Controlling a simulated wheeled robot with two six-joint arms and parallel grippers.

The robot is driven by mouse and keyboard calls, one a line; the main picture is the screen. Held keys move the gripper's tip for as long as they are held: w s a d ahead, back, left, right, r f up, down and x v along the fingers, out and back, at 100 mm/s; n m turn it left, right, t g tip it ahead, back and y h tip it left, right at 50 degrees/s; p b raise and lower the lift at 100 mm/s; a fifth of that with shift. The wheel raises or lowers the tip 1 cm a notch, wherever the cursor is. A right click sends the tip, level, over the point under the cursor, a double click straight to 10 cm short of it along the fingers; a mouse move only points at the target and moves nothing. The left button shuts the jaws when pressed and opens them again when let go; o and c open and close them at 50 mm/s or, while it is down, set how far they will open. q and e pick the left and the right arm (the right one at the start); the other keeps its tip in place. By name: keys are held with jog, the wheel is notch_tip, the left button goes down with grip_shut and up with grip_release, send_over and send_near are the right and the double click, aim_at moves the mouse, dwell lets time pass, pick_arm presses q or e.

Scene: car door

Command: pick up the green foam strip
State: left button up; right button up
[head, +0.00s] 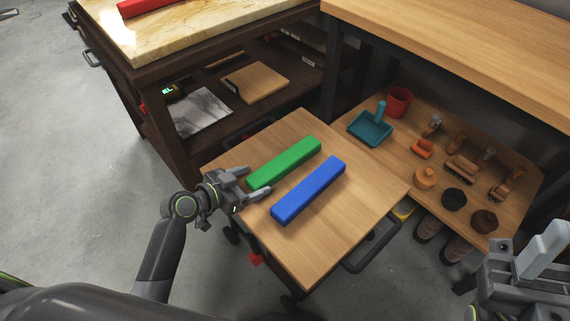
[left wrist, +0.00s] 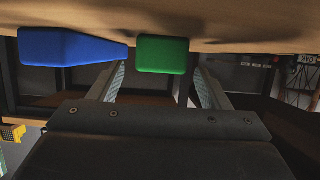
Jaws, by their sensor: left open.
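The green foam strip (head: 284,163) lies on a small wooden-topped cart (head: 318,262), with its near end toward my left gripper (head: 257,181). That gripper is open and empty, with its fingertips at either side of the strip's near end. In the left wrist view the green strip (left wrist: 162,54) shows between the two spread fingers, and I cannot tell whether they touch it. My right gripper (head: 535,262) is partly in view at the lower right, far from the strip; its jaw opening is unclear.
A blue foam strip (head: 308,190) lies parallel and close on the right of the green one. A red strip (head: 143,7) lies on the marble-topped bench (head: 215,22) behind. A low shelf at the right holds a teal dustpan (head: 369,129), a red cup (head: 398,101) and several brushes.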

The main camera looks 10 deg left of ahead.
aim_at(260, 177)
pick_arm(q)
jog(key=b+x, duration=0.1)
jog(key=x, duration=0.3)
jog(key=shift+w+d, duration=0.2)
jog(key=shift+w, duration=0.1)
jog(key=c, duration=1.1)
jog(key=shift+o, duration=0.2)
